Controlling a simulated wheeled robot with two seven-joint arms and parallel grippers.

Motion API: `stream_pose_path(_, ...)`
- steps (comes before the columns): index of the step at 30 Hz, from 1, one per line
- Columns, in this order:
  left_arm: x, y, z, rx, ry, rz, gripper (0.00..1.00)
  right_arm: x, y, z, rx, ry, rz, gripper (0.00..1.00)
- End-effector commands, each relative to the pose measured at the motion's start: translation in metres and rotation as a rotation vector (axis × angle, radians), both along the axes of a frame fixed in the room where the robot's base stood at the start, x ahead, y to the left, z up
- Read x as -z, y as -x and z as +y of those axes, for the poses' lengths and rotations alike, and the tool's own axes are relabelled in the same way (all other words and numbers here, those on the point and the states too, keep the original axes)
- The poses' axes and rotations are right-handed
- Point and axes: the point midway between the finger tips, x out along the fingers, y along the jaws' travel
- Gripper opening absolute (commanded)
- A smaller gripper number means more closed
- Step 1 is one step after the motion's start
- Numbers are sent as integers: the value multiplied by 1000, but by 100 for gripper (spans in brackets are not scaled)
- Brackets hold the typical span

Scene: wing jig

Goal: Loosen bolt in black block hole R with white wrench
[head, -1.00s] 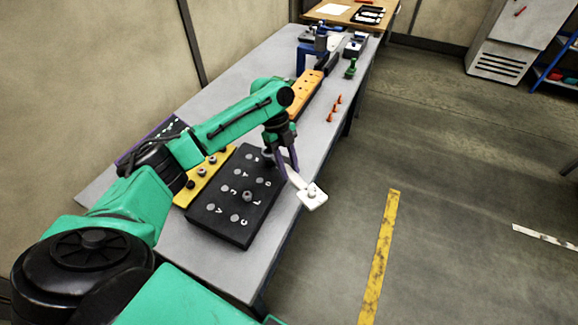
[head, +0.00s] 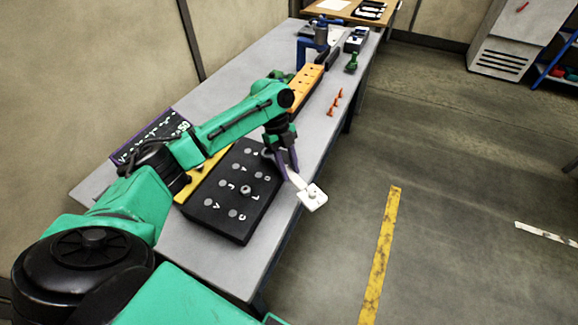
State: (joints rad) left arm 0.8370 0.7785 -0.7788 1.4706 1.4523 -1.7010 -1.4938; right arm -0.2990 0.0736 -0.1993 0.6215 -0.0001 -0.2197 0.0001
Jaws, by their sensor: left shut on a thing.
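The black block (head: 218,222) lies on the table, with several pale-lettered holes in its top. A grey bolt head (head: 246,189) stands up near its middle; I cannot tell clearly which letter it belongs to. My left gripper (head: 289,167) is shut on the handle of the white wrench (head: 313,197). It is by the block's far right edge and hides part of that corner, so hole R is hard to make out. The wrench head points right and toward me, past the table's edge, apart from the bolt. My right gripper is not in view.
A yellow strip (head: 195,180) lies along the block's left, partly under my arm. A dark purple-edged panel (head: 135,146) is further left. An orange block (head: 304,84), small orange pieces (head: 335,103) and a green item (head: 352,63) are further back. Floor to the right is open.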

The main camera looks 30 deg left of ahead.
Motion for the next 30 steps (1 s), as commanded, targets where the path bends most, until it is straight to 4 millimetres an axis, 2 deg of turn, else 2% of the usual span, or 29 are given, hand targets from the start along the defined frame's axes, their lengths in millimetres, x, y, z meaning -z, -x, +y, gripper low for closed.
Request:
stream_pose_path(5,1,0,0,0,2,-2,0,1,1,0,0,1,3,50)
stream_pose_path(15,15,0,0,0,2,-2,0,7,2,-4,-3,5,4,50)
stream_pose_path(23,16,0,0,0,1,0,0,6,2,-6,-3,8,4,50)
stream_pose_path(30,13,-12,-4,-120,3,0,0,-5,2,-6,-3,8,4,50)
